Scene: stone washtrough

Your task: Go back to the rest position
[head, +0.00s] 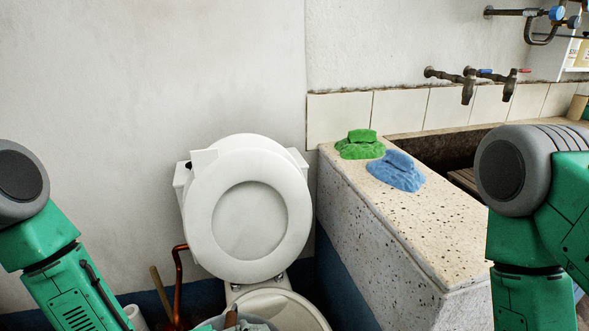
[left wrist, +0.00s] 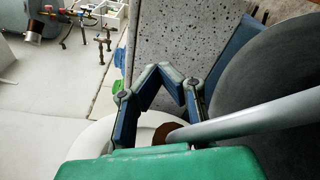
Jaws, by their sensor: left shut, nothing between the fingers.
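My left gripper (left wrist: 163,72) shows in the left wrist view, with its fingers closed together and nothing between them. It hangs over the white toilet area, beside the speckled stone trough. In the head view only green and grey links of my two arms show at the left and right edges; neither gripper is visible there. My right gripper is out of both views.
A white toilet (head: 294,215) with its lid raised stands centre. The stone washtrough (head: 415,215) at right carries a green cloth (head: 360,146) and a blue cloth (head: 396,172). Taps (head: 468,90) project from the wall. A copper-coloured pipe (head: 178,280) stands low left.

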